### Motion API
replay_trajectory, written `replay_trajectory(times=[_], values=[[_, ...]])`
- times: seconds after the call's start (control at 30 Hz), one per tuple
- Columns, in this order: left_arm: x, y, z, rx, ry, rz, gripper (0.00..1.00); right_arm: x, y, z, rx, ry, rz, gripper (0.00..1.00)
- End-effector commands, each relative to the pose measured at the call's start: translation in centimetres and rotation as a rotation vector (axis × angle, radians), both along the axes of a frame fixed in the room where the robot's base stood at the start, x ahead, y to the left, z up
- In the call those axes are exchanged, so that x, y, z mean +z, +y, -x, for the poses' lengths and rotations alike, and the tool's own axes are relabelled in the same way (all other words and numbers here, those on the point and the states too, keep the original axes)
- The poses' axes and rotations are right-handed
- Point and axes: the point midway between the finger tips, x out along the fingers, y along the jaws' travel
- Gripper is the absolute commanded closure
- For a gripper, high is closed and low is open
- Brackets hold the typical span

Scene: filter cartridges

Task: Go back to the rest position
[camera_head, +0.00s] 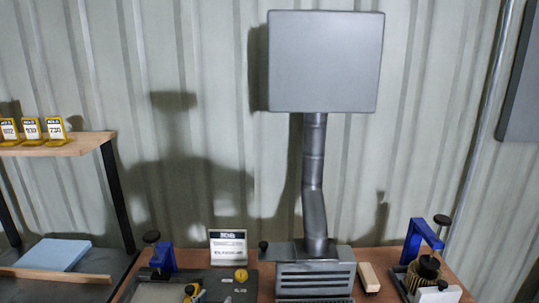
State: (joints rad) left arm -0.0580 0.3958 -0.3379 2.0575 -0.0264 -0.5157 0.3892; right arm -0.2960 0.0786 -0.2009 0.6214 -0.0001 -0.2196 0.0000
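I can make out neither of my grippers nor my arms in the head view. The task names no object. The view faces a corrugated wall (220,120) above a brown workbench (376,293). A dark shadow falls on the wall left of centre.
A grey box (325,60) on a pipe (314,170) rises from a vented unit (315,277). Blue fixtures stand left (163,258) and right (423,234). A label sign (228,247) stands between. A left shelf (75,145) bears yellow tags (32,130); a blue block (55,254) lies below.

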Motion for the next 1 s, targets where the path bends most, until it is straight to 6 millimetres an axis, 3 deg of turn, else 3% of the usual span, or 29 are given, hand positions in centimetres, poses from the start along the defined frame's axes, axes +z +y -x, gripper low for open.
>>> replay_trajectory(times=[0.27, 0.5, 0.87, 0.9, 1.0], values=[[-6.4, 2.0, 6.2, 0.088, 0.269, -0.078, 0.61, 0.0, -0.5, -0.4, 0.000, -0.005, 0.005, 0.60], [-12.6, 4.7, 16.9, 0.141, 0.633, -0.183, 0.61, 0.0, -0.5, 0.8, 0.000, 0.010, 0.006, 0.60], [-15.5, 6.7, 29.9, 0.134, 1.007, -0.268, 0.61, 0.0, -0.1, 0.7, -0.001, 0.010, 0.002, 0.60], [-15.9, 6.8, 30.8, 0.130, 1.037, -0.275, 0.61, -0.1, 0.0, 0.7, -0.002, 0.009, 0.001, 0.60], [-19.0, 6.7, 29.9, 0.128, 1.038, -0.278, 0.61, -0.8, 0.3, 0.5, -0.003, 0.007, -0.003, 0.60]])
